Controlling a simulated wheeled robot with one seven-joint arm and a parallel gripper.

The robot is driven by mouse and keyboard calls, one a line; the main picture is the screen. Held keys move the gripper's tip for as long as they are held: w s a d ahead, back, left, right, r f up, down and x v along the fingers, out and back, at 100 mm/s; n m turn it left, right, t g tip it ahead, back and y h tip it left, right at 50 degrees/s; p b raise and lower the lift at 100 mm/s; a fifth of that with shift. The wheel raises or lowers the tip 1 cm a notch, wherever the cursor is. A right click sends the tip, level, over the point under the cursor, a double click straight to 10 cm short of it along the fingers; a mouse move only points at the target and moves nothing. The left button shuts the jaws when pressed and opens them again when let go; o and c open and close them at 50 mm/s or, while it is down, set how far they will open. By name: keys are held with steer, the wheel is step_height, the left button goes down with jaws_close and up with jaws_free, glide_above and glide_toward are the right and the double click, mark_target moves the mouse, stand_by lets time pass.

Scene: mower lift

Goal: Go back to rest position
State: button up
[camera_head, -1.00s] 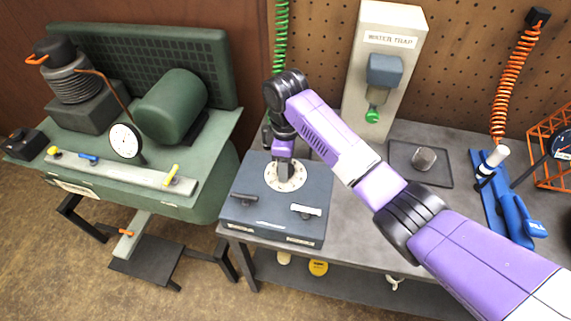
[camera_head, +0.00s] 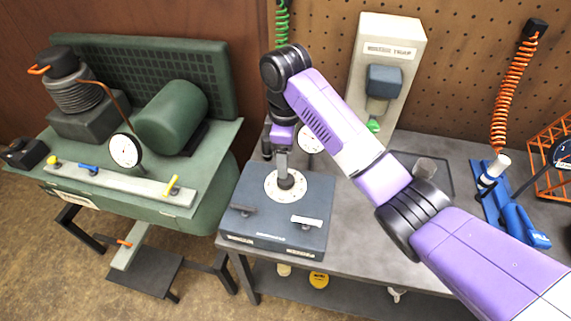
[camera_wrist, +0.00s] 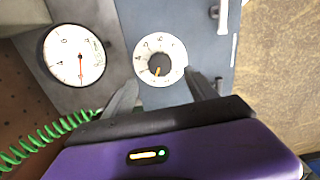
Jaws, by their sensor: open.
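My gripper (camera_head: 283,158) is above the round white dial (camera_head: 272,193) on top of the blue-grey box (camera_head: 262,222). The dial's dark knob (camera_head: 286,181) shows below the fingers. In the wrist view, my gripper (camera_wrist: 163,88) has its two fingers spread apart with nothing between them. The dial (camera_wrist: 178,51) and its dark knob (camera_wrist: 157,66) with an orange mark lie beyond the fingertips, apart from them as far as I can tell.
A white gauge (camera_head: 310,139) stands behind the box, close to my arm; it shows in the wrist view (camera_wrist: 75,55) too. The water trap panel (camera_head: 385,70) stands at the back. A green compressor (camera_head: 172,112) is on the left. A blue tool (camera_head: 520,222) lies right.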

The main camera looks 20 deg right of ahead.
steer(key=shift+r, duration=0.1)
stand_by(0.4)
steer(key=w+a+r+m+t+y, duration=0.1)
steer(key=w+a+r+m+t, duration=0.25)
steer(key=w, duration=0.55)
steer(key=a+r+m+t+y, duration=0.1)
steer(key=a+m+t+y, duration=0.15)
steer(key=a+t, duration=0.55)
steer(key=s+d+f+m+t+h, duration=0.1)
steer(key=s+d+m, duration=0.1)
steer(key=s, duration=1.5)
steer(key=s+d+f+m+t+h+b, duration=0.1)
steer(key=s+d, duration=0.4)
steer(key=s, duration=1.3)
steer(key=s+d+f+m+t+h, duration=0.1)
steer(key=s+d, duration=0.3)
steer(key=s, duration=1.3)
steer(key=shift+s+d+f+m, duration=0.25)
steer(key=shift+s+m, duration=0.1)
steer(key=shift+m, duration=0.45)
